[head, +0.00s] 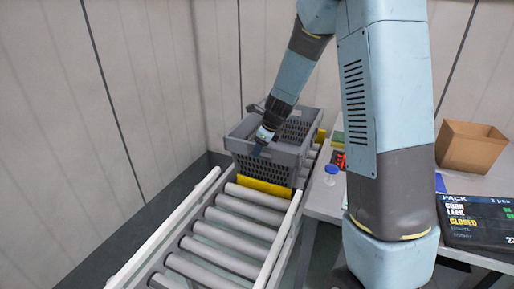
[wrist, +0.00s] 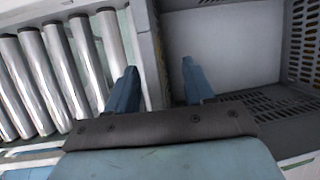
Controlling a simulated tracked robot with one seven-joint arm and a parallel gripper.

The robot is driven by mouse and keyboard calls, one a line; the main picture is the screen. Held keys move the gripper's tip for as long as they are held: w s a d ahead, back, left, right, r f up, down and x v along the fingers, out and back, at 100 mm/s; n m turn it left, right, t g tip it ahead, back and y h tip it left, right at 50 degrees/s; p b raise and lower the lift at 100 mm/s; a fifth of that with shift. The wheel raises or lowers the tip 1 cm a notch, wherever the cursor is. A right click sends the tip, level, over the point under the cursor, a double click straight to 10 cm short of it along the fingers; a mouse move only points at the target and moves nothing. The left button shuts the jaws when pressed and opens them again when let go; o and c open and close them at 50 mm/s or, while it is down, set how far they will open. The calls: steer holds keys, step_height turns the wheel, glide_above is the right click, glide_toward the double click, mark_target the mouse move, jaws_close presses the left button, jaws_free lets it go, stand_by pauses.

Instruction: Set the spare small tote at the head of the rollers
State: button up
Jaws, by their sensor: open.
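A grey small tote (head: 285,165) with slotted walls stands upright at the far end of the rollers (head: 235,220). My gripper (head: 258,148) is at the tote's near wall, by its rim. In the wrist view my gripper (wrist: 160,85) is open, its two blue fingers apart. The tote's wall (wrist: 152,50) runs between the fingers, one finger on the roller side and one on the inside. Whether either finger touches the wall cannot be told. The part of the tote that shows inside looks empty. My arm covers part of the tote's rim in the head view.
A yellow strip (head: 262,187) crosses the rollers just below the tote's near side. Panelled walls stand close on the left and behind. The nearer rollers are clear.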

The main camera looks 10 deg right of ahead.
steer(key=v, duration=1.3)
steer(key=shift+r, duration=0.1)
steer(key=s+d+r+n+h, duration=0.1)
steer(key=s+d+r+n, duration=0.1)
steer(key=s+n, duration=0.6)
steer(key=s+d+r+n+t+h, duration=0.1)
steer(key=s+d+r+n, duration=0.1)
steer(key=s+r+n, duration=0.3)
steer(key=s+d+r+n, duration=0.2)
steer(key=s+r+n, duration=0.1)
steer(key=s+n, duration=0.8)
steer(key=s, duration=0.5)
steer(key=shift+s+r+t+h, duration=0.3)
steer(key=shift+s+h, duration=0.1)
